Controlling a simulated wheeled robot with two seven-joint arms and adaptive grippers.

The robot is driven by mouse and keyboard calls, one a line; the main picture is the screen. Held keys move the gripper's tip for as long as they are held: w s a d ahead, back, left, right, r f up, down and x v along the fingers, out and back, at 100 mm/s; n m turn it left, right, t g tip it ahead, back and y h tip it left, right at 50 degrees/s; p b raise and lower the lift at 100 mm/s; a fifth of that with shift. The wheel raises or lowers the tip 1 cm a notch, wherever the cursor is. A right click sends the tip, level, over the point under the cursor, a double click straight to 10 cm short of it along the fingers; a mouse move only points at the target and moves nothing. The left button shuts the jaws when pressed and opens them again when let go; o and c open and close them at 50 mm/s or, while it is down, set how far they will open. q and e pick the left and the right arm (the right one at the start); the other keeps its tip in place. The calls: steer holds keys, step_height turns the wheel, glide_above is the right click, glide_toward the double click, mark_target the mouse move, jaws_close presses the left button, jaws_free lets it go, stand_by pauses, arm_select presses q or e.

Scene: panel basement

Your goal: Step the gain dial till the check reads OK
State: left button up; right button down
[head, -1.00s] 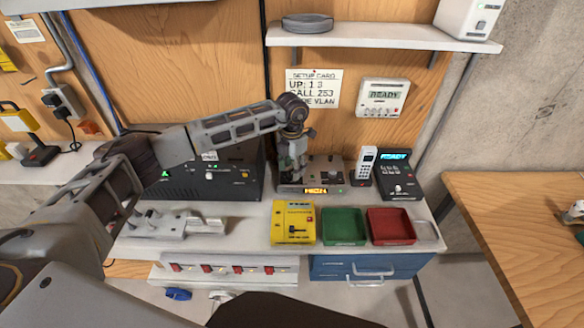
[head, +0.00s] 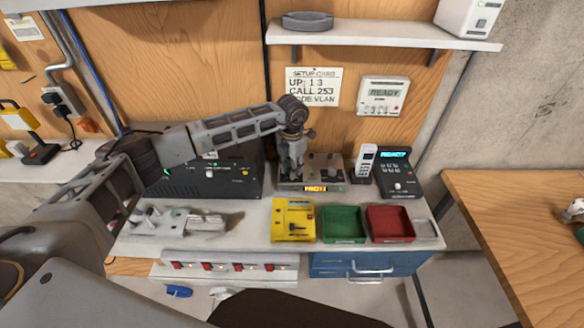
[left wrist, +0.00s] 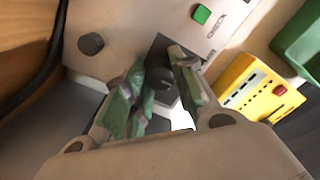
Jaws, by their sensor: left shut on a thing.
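A grey box with dark knobs (head: 332,172) stands on the bench against the wood panel. Its small orange display (head: 316,188) is lit, but the characters are too small to read surely; I cannot make out an OK. My left gripper (head: 291,170) reaches down onto the left part of this box. In the left wrist view my left gripper (left wrist: 155,90) is shut on a dark dial (left wrist: 160,84), one green-padded finger on each side. A second dark knob (left wrist: 91,44) and a green square button (left wrist: 201,14) are on the same face. My right gripper is not in view.
A yellow device (head: 293,220), a green tray (head: 343,224) and a red tray (head: 391,224) stand in front. A black box (head: 215,178) stands left. A shelf (head: 385,39) overhangs.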

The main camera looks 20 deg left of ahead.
arm_select(q)
steer(key=shift+m+b, duration=0.4)
steer(key=shift+b, duration=0.15)
steer(key=m+b, duration=0.2)
steer(key=shift+f+b, duration=0.1)
steer(key=shift+b, duration=0.3)
steer(key=m+b, duration=0.3)
steer(key=shift+m+b, duration=0.65)
steer(key=shift+m, duration=0.35)
steer(key=shift+r, duration=0.2)
steer(key=o, duration=1.1)
steer(key=shift+c, duration=0.2)
